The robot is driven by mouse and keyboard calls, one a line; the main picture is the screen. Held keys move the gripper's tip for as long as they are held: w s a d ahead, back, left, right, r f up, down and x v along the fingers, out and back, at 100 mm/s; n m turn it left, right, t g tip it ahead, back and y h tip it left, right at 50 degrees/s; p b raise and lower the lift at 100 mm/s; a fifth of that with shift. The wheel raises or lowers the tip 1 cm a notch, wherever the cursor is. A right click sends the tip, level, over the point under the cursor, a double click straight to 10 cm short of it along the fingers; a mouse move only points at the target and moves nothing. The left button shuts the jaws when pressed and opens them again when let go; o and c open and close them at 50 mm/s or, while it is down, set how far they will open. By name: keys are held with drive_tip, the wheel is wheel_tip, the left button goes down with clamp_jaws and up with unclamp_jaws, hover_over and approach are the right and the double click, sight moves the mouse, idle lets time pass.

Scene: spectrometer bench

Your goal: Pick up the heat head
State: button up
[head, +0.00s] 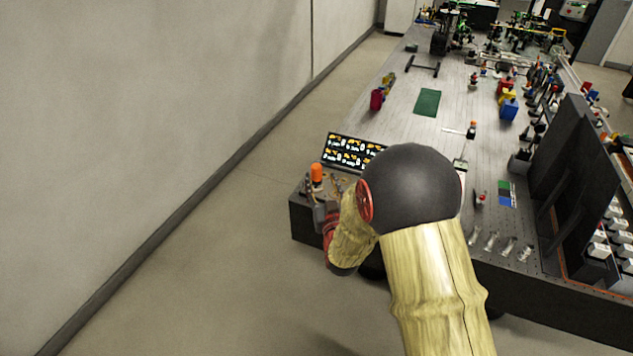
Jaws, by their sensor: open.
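I cannot tell for certain which thing is the heat head. An upright piece with an orange top (317,174) stands at the near left corner of the bench, beside the display panel. My gripper (322,208) is small and partly hidden at the end of my bent arm, at that same corner. It is open, just below the orange-topped piece in the picture. I cannot tell whether they touch. My arm hides part of the bench corner.
The grey bench (395,135) stretches away from me. A black display panel (352,151) stands at its near left. A green mat (428,102) lies farther back, with clear surface around it. Clear glass pieces (491,242) and a tall dark panel (575,165) are at right.

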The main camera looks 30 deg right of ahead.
sight(317, 178)
drive_tip(key=x, duration=0.1)
drive_tip(key=b+x, duration=0.1)
drive_tip(key=x, duration=0.2)
drive_tip(key=shift+w+a+f, duration=0.15)
drive_tip(key=shift+a+f, duration=0.15)
drive_tip(key=shift+f, duration=0.05)
drive_tip(key=shift+w+d+r+b, duration=0.1)
drive_tip(key=shift+w+d+b, duration=0.1)
drive_tip(key=shift+w+b, duration=0.25)
drive_tip(key=c, duration=1.1)
clamp_jaws()
